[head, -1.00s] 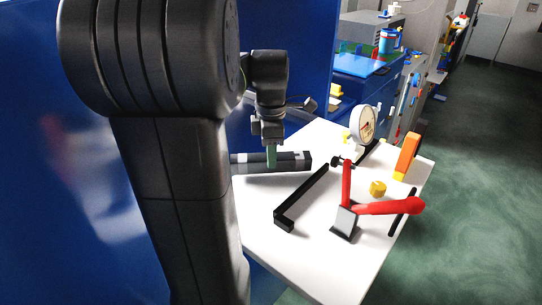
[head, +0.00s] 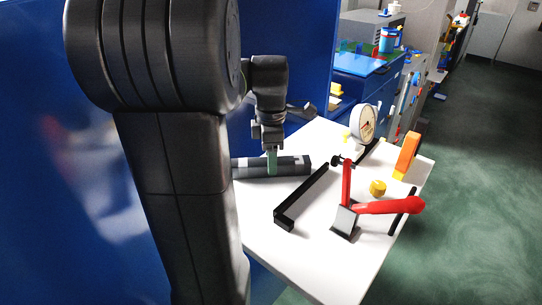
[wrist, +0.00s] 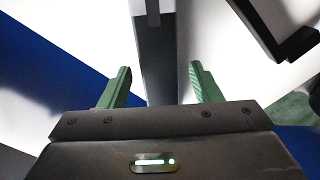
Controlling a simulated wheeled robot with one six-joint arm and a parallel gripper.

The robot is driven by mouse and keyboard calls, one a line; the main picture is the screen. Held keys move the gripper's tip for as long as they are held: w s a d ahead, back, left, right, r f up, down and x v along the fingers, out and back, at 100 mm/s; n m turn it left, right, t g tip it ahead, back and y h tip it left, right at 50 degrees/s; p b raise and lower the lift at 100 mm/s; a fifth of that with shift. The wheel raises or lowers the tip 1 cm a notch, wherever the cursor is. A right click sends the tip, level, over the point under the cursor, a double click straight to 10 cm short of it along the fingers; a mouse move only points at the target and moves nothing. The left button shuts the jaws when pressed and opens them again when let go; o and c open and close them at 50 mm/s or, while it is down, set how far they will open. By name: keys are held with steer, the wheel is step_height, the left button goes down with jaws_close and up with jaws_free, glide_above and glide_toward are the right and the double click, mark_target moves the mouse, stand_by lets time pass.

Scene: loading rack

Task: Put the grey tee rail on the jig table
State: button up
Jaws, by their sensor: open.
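The grey tee rail (head: 294,166) lies on the white jig table (head: 262,232), near its back left edge by the blue panel. It runs roughly left to right, and its left end is hidden behind my arm. My gripper (head: 271,172) points down at the rail, with its green fingertips at the rail's middle. In the wrist view the rail (wrist: 156,60) runs between the two spread fingers of my gripper (wrist: 160,72), with a gap on each side. The gripper is open around the rail and not closed on it.
A black angled fence (head: 312,194) stands in front of the rail. A red-handled clamp (head: 347,185), a yellow knob (head: 377,187), a round dial gauge (head: 364,122) and an orange block (head: 406,155) stand to the right. The table's front left is clear.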

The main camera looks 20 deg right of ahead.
step_height(320, 180, up, 12)
stand_by(0.4)
stand_by(1.2)
